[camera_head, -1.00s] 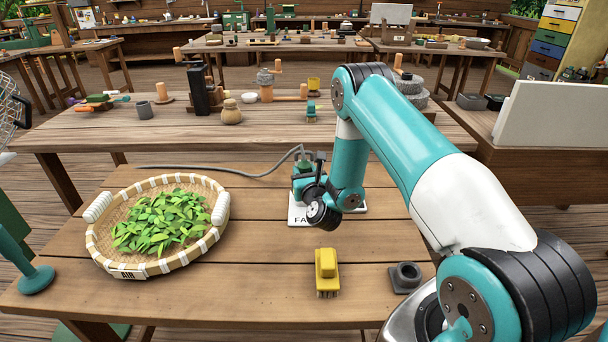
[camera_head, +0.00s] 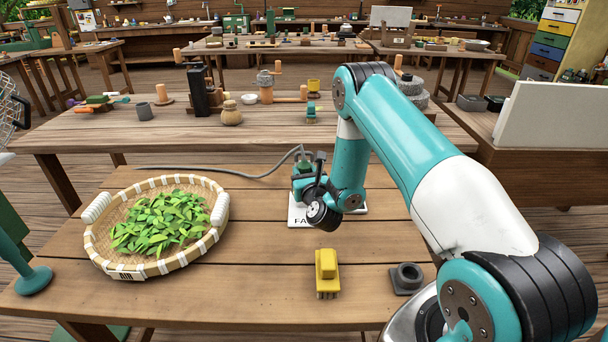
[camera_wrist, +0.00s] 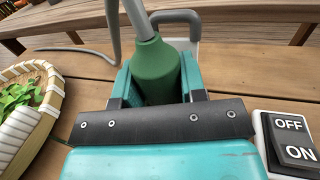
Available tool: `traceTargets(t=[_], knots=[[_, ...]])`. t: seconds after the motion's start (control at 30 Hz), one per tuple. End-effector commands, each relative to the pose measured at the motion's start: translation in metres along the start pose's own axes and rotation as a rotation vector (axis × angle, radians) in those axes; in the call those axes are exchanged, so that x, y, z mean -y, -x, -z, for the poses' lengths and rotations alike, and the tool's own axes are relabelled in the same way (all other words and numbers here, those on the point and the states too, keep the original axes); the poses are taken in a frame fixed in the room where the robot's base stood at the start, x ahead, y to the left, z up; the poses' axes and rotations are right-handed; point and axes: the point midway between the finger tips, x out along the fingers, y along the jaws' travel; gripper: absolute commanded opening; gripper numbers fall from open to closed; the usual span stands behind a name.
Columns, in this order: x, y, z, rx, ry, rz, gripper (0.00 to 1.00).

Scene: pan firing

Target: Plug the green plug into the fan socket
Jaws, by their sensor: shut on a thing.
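The green plug (camera_wrist: 157,72), with a grey cable rising from its top, stands between the fingers of my gripper (camera_wrist: 155,88) in the wrist view. My gripper is shut on it. In the head view my gripper (camera_head: 304,178) is over the white base plate (camera_head: 297,215) lettered "FA…", the rest of the lettering being hidden by my arm. A bit of the green plug (camera_head: 303,157) shows behind the gripper. The plug's lower end and the socket opening are hidden, so I cannot tell whether the plug is seated. A rocker switch (camera_wrist: 296,145) marked OFF and ON is at right.
A round basket of green leaves (camera_head: 91,240) stands left of the plate. A yellow plug-like block (camera_head: 327,272) and a dark square holder (camera_head: 406,278) lie at the front. The grey cable (camera_head: 230,172) trails left behind the basket. Bare table (camera_head: 200,305) lies in front.

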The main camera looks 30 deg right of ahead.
Motion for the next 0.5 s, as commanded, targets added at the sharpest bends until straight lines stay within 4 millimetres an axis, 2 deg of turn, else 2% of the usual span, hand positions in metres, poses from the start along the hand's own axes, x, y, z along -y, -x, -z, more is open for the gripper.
traceTargets(t=[0.5], knots=[[0.0000,-0.0001,0.0070,0.000,0.000,0.000,0.10]])
